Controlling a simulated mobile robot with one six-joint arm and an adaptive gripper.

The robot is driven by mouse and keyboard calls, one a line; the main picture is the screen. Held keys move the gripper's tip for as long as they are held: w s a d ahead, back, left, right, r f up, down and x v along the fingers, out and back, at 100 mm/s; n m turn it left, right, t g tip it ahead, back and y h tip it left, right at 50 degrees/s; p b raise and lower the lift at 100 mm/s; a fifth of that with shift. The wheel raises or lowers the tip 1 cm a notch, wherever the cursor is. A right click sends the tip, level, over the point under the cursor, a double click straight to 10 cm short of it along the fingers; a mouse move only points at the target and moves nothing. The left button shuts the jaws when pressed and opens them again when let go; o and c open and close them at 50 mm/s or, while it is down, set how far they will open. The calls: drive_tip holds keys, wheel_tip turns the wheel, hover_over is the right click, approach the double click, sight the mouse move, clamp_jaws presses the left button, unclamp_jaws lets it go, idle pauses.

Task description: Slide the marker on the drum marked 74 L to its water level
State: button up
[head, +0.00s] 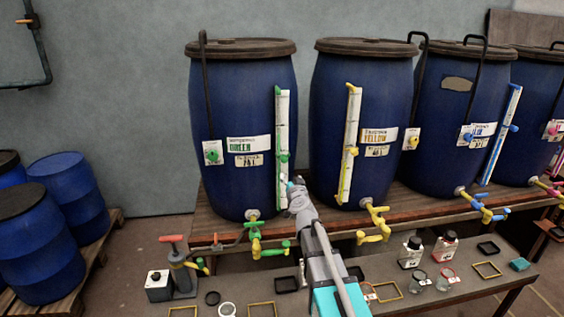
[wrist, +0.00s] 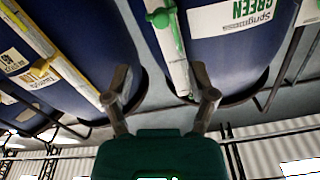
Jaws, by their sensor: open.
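The blue drum labelled GREEN (head: 242,110) stands at the left of the bench; its small lower label seems to read 74 L, but it is blurred. A white upright scale (head: 281,115) runs down its right side, with a green marker (head: 284,156) below mid-height. My gripper (head: 294,182) is open and empty, low beside this scale and below the marker. In the wrist view, which is upside down, the open fingers (wrist: 162,82) straddle the line of the scale, with the green marker (wrist: 161,19) at the top, apart from them. The water level cannot be made out.
The drum labelled YELLOW (head: 362,100) stands close on the right with its yellow marker (head: 352,151); more drums follow. Green tap (head: 256,240) and yellow tap (head: 375,225) stick out below. Bottles (head: 411,252) and trays stand on the lower bench (head: 330,285).

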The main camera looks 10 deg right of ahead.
sight(285, 161)
drive_tip(key=shift+w, duration=0.15)
drive_tip(key=w, duration=1.3)
drive_tip(key=shift+w, duration=0.25)
clamp_jaws()
idle(0.3)
